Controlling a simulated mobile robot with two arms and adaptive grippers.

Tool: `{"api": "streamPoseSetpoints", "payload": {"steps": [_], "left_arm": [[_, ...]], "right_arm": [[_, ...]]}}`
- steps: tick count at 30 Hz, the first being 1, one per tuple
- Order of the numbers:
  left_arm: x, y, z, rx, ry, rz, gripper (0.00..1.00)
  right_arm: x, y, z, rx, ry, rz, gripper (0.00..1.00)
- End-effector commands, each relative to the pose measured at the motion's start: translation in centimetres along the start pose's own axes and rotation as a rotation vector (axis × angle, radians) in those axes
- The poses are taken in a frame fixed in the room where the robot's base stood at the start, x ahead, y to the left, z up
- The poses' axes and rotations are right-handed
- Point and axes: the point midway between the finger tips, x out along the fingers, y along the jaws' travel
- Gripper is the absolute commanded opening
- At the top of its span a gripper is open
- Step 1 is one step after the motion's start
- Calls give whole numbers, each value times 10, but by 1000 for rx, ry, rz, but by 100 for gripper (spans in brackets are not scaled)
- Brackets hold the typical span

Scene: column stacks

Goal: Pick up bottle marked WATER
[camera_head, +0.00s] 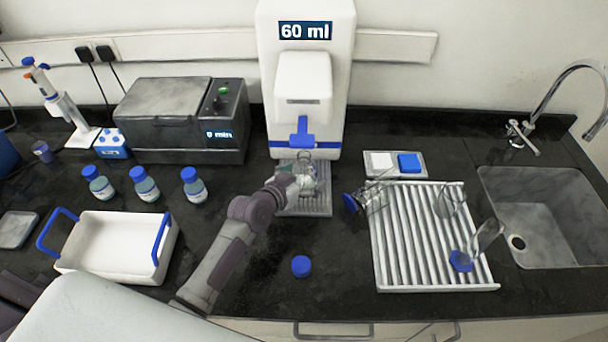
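A clear glass bottle (308,172) without a cap stands under the dispenser's spout, on or just above its drip tray (308,207). My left gripper (300,183) is at this bottle, its fingers at the near side; they are too small and overlapped to show whether they are closed on it. Three blue-capped bottles with pale labels stand on the counter to the left: one (98,186), a middle one (145,187) and a right one (194,188). The label text is too small to read, so I cannot tell which is WATER. My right gripper is out of view.
A dispenser (334,90) reads 60 ml. A loose blue cap (301,266) lies on the counter. A white tray (75,262) with blue handles stands front left. A ribbed drying rack (385,272) with glassware and a sink (550,195) are right. A grey machine (150,128) stands behind the bottles.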

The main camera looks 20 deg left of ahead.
Motion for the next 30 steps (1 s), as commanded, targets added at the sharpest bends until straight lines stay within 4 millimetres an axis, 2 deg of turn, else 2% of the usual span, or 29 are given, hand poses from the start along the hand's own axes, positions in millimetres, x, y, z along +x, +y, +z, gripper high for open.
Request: {"api": "streamPoseSetpoints", "payload": {"steps": [1, 12, 23, 30], "left_arm": [[0, 0, 0, 0, 0, 0, 83], [0, 0, -1, 1, 2, -1, 23], [-1, 0, -2, 1, 1, 0, 23], [-4, 0, -13, 2, 4, 0, 23]], "right_arm": [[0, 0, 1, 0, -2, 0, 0], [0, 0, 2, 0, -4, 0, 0], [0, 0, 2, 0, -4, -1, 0], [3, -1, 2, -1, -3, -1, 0]]}}
